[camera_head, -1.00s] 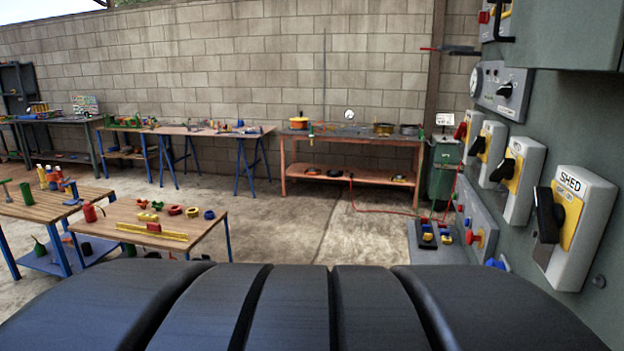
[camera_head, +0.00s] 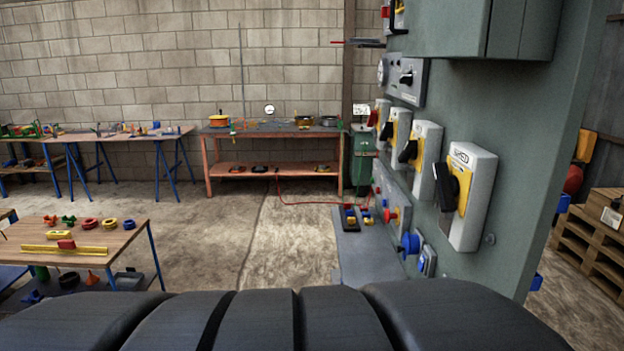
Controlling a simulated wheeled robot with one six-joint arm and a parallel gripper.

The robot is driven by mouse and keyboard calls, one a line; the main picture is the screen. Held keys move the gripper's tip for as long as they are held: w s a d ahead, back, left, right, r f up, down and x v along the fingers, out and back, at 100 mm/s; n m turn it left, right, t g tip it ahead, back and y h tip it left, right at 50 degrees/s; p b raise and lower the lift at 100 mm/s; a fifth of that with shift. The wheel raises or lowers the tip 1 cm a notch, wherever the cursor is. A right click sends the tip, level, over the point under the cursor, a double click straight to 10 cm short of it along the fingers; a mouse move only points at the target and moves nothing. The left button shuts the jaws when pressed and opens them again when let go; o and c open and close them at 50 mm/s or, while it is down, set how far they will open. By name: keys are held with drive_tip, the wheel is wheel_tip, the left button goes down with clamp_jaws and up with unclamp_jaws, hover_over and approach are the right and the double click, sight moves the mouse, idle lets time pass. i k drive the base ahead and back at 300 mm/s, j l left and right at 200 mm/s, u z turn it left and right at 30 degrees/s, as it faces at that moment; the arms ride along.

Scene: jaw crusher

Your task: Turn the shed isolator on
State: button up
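The shed isolator (camera_head: 466,196) is a white box with a yellow plate and a black rotary handle (camera_head: 445,187). It is the nearest in a row of similar switches on the grey-green panel, right of centre. The lettering at its top is partly readable as SHED. Its handle stands roughly upright, tilted a little in the picture. I cannot read its on or off marks. My gripper is not in view; nothing touches the isolator.
More isolators (camera_head: 424,160) line the panel (camera_head: 520,160) behind it. A workbench (camera_head: 75,243) stands at left, an orange bench (camera_head: 270,140) at the wall, pallets (camera_head: 590,245) at right.

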sight(447, 186)
drive_tip(key=z, duration=1.1)
